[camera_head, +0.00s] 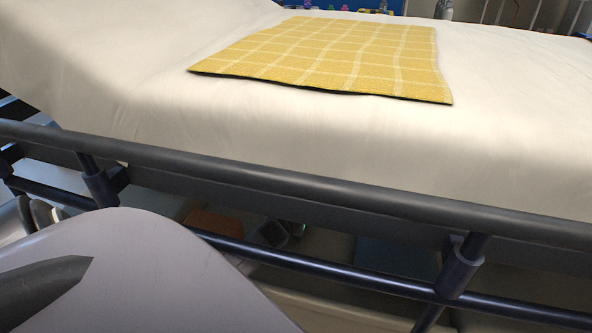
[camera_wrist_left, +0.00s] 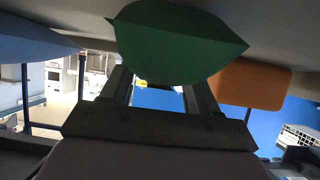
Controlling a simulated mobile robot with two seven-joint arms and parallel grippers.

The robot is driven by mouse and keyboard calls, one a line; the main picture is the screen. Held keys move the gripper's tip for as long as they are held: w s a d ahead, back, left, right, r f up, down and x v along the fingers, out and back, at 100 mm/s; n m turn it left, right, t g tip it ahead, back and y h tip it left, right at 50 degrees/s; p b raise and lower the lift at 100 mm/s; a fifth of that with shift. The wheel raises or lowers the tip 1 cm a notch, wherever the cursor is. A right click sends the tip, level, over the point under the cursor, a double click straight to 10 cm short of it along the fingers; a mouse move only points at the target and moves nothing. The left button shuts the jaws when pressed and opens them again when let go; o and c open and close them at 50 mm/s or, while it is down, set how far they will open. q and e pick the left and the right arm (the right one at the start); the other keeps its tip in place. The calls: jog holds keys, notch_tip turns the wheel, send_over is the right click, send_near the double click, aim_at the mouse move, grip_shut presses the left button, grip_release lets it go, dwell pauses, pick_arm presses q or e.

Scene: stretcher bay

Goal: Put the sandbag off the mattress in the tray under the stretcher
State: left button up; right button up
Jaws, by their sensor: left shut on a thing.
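The green sandbag (camera_wrist_left: 178,40) is between the fingers of my left gripper (camera_wrist_left: 158,78) in the left wrist view. The gripper is shut on it. In the head view, what looks like this gripper (camera_head: 272,234) is dark and low, under the stretcher behind the side rail, with only a speck of green beside it. The pale tray (camera_head: 275,301) is under the stretcher. I cannot tell whether the sandbag touches it. The white mattress (camera_head: 330,122) carries a yellow checked blanket (camera_head: 340,58) and no sandbag in sight. My right gripper is not in view.
An orange thing (camera_head: 212,223) is left of the gripper under the stretcher, and a blue thing (camera_head: 395,260) is to its right. The dark side rail (camera_head: 300,184) and a lower bar (camera_head: 310,263) cross in front, with a post (camera_head: 462,265) at right.

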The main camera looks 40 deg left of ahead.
pick_arm(q)
jog(key=shift+f, duration=0.25)
jog(key=shift+c, duration=0.6)
jog(key=o, duration=1.6)
jog(key=shift+f, duration=0.1)
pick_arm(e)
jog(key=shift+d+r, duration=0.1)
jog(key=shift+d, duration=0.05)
pick_arm(q)
jog(key=shift+s+d+r+p, duration=0.2)
jog(key=shift+s+r+p, duration=0.1)
jog(key=shift+s+p, duration=0.1)
jog(key=p+v, duration=0.5)
jog(key=v, duration=0.6)
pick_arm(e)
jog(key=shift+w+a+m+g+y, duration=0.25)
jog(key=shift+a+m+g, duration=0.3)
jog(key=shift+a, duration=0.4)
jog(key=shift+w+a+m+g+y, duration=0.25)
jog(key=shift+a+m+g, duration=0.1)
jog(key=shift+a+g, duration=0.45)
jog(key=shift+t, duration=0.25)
